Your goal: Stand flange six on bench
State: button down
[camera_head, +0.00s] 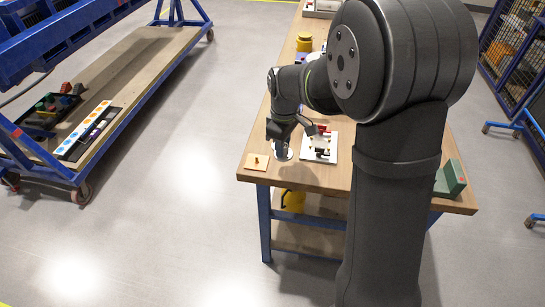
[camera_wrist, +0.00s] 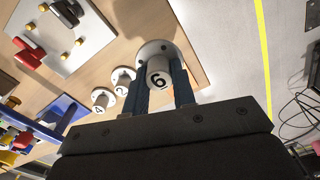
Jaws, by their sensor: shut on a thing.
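Flange six (camera_wrist: 157,73) is a pale grey disc with a short hub marked 6. My gripper (camera_wrist: 160,84) is shut on its hub, one dark finger on each side. The disc shows beyond the fingertips, over the bench top (camera_wrist: 196,72) near its edge. I cannot tell whether it touches the bench. In the head view the flange (camera_head: 282,153) is a pale disc under my gripper (camera_head: 281,138), near the bench's left edge. Flange two (camera_wrist: 122,77) and flange four (camera_wrist: 102,98) stand to its left in the wrist view.
A green block (camera_head: 451,178) sits at the right. A yellow-lidded jar (camera_head: 304,42) stands farther back.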

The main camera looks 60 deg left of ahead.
jog(key=shift+s+a+f, duration=0.95)
jog(key=shift+a, duration=0.25)
jog(key=shift+f, duration=2)
jog(key=shift+f, duration=0.35)
jog(key=c, duration=1.2)
grip_release()
jog(key=shift+r, duration=0.15)
notch_tip(320, 180, up, 12)
jog(key=shift+r, duration=0.25)
